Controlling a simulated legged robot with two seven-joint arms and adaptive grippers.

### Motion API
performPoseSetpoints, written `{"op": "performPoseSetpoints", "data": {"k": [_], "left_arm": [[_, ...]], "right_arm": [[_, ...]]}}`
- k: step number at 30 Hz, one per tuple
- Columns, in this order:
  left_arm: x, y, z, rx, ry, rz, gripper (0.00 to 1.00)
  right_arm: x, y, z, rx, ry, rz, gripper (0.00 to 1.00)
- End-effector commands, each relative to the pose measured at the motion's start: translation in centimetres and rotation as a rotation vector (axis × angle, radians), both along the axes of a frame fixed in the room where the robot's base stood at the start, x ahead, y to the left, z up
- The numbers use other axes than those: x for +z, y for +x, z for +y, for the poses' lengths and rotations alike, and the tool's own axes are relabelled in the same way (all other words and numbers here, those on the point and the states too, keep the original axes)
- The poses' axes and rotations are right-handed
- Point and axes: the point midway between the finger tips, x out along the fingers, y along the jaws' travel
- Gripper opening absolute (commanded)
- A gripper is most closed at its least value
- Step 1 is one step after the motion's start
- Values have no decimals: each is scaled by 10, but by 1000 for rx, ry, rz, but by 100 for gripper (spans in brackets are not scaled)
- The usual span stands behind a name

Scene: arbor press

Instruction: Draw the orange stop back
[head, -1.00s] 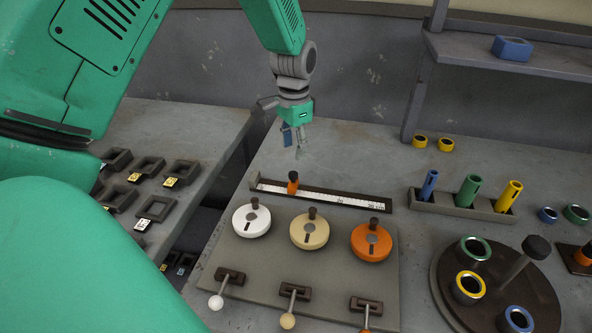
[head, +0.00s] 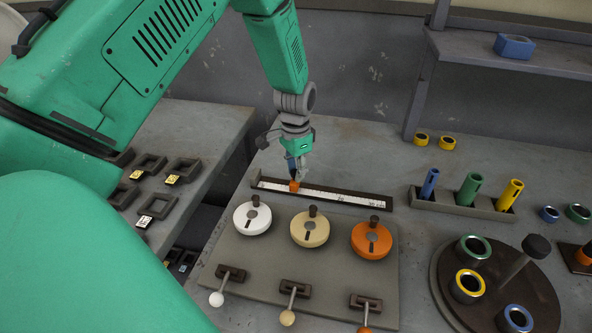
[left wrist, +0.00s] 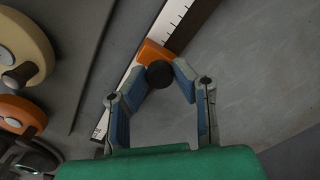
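The orange stop (head: 294,186) sits on the white-scaled rail (head: 335,196), toward its left end. It has a black knob on top. In the left wrist view the orange stop (left wrist: 152,52) lies across the scale, with its knob (left wrist: 160,74) between my fingertips. My left gripper (head: 297,174) is down over the stop from above. In the left wrist view the left gripper (left wrist: 162,73) has its fingers tapered inward, with the tips against both sides of the knob. The fingers partly hide the knob in the head view. My right gripper is not in view.
White (head: 252,218), cream (head: 310,229) and orange (head: 371,240) dials stand in front of the rail, with small levers nearer. To the right are a rack of coloured tubes (head: 462,205) and a round turntable (head: 540,290). Bench behind the rail is clear.

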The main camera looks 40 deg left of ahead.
Motion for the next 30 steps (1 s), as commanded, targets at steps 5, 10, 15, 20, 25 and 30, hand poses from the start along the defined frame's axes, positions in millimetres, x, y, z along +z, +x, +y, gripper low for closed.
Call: {"op": "performPoseSetpoints", "data": {"k": [5,10,15,20,25,30], "left_arm": [[-1,-2,0,0,-4,5,0],[-1,6,-13,-2,-4,4,0],[-1,24,-46,-5,-1,6,0],[-2,44,-83,-6,-1,5,0],[-2,62,-114,-4,-2,5,0],[-2,72,-135,-2,-4,5,0]], "right_arm": [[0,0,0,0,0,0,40],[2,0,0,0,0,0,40],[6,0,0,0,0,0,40],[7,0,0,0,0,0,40],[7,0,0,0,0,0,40],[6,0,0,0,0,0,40]]}}
